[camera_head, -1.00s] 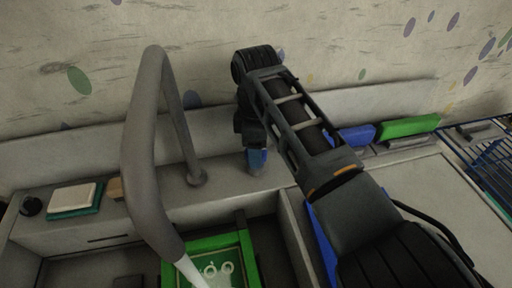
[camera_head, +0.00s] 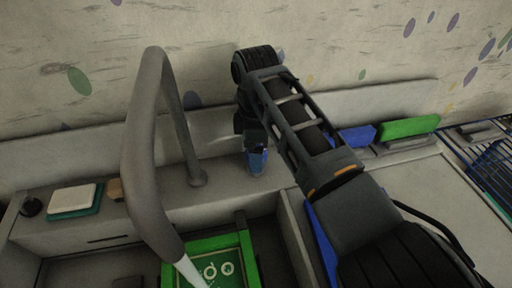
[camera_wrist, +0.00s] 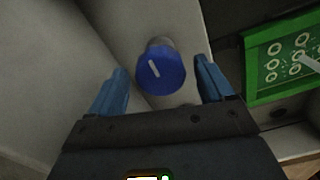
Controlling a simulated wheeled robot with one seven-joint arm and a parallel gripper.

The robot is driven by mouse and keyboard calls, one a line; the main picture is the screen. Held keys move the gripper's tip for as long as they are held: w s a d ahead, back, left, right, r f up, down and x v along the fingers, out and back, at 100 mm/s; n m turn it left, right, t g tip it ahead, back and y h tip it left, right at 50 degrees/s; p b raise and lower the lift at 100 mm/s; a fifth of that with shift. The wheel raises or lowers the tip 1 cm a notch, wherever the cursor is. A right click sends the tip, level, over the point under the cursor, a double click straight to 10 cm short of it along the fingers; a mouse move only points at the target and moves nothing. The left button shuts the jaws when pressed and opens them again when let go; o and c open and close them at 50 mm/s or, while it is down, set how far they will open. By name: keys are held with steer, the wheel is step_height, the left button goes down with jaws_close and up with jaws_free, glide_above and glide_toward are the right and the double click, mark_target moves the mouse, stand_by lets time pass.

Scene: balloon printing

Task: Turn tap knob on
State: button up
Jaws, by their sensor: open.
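The tap knob (camera_wrist: 161,70) is a round blue cap with a white line, on a grey stem in the wrist view. The line is slightly tilted from upright in that picture. My gripper (camera_wrist: 162,82) is open, with one blue finger on each side of the knob and visible gaps between. In the head view my gripper (camera_head: 257,160) is low at the counter, right of the tap's base, and largely hides the knob. The grey tap (camera_head: 145,150) arches forward over the sink. A whitish streak (camera_head: 192,273) runs down from its spout.
A green-framed screen (camera_head: 243,240) with white ring patterns lies in the sink under the spout. White and teal blocks (camera_head: 72,200) sit on the left ledge. Green (camera_head: 408,126) and blue (camera_head: 352,137) items lie at right, near a blue wire rack (camera_head: 490,170). The wall is close behind.

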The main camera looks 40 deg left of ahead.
steer(key=shift+r+b, duration=0.55)
steer(key=shift+r, duration=3.35)
